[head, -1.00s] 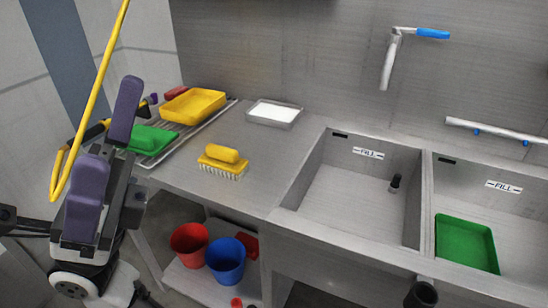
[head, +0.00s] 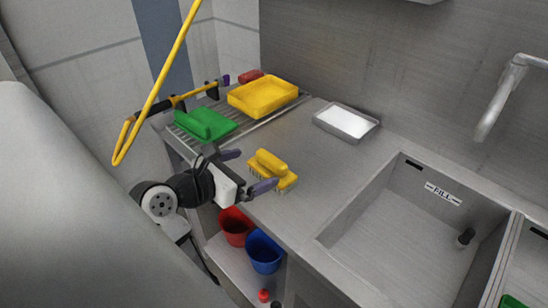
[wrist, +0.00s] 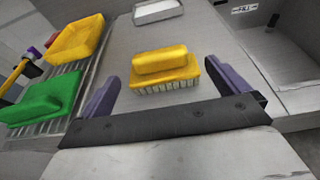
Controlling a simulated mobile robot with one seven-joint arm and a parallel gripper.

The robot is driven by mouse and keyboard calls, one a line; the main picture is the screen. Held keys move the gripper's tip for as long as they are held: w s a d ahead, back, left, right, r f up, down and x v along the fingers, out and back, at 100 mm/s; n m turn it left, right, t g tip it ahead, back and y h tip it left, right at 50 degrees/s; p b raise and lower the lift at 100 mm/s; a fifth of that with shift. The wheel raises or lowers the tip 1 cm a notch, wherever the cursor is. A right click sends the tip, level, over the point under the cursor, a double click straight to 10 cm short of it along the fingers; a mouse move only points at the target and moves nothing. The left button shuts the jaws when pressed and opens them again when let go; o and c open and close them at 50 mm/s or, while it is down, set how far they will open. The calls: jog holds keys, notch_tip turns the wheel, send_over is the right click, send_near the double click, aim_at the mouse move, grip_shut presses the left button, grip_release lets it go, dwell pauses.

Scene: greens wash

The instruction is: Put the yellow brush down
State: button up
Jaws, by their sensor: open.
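The yellow brush (head: 272,170) rests on the steel counter (head: 310,210), bristles down and handle up, near the counter's front edge. It also shows in the wrist view (wrist: 163,66), ahead of and between my two purple fingers. My gripper (head: 247,170) is open and empty beside the brush, at the counter's front edge. In the wrist view, my gripper (wrist: 165,90) has its fingers wide apart, with the brush just beyond their tips. I cannot tell whether a finger touches the brush.
A green brush (head: 205,124) and a yellow tray (head: 262,97) sit on the drain rack at the left. A metal pan (head: 346,121) stands at the back. A sink (head: 400,220) lies to the right. Red (head: 235,226) and blue (head: 265,251) buckets stand below.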

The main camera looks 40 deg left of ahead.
aim_at(277, 157)
jog(key=x, duration=0.4)
jog(key=shift+p, duration=0.3)
jog(key=p+x, duration=0.2)
jog(key=x, duration=0.2)
jog(key=shift+w, duration=0.35)
jog(key=shift+w+f, duration=0.2)
jog(key=shift+w, duration=0.15)
jog(key=shift+c, duration=0.3)
jog(key=c, duration=1)
